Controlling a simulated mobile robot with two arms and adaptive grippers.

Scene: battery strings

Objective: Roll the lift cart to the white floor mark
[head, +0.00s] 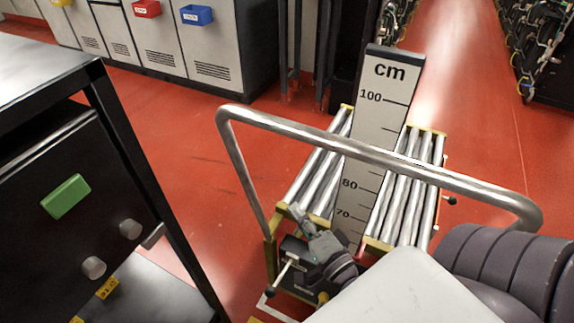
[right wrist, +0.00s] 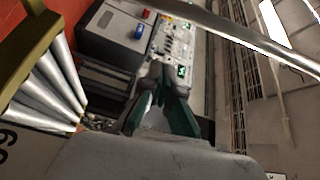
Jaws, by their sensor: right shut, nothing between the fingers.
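The lift cart shows in the head view with a silver push handle (head: 370,153), silver rollers (head: 402,190) in a yellow frame, and an upright cm scale (head: 385,95). My right gripper (head: 298,214) is shut and empty at the near left corner of the roller top, below the handle bar. I cannot tell whether it touches the cart. In the right wrist view its green-grey fingers (right wrist: 158,78) are together, with rollers (right wrist: 50,85) to the left and the handle bar (right wrist: 240,30) above. My left gripper is out of view.
A dark bench (head: 50,75) with a black panel and a green block (head: 66,196) stands close on the left. Grey cabinets (head: 160,40) line the back. Racks with cables (head: 540,60) stand at the far right. Red floor (head: 465,90) is clear beyond the cart.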

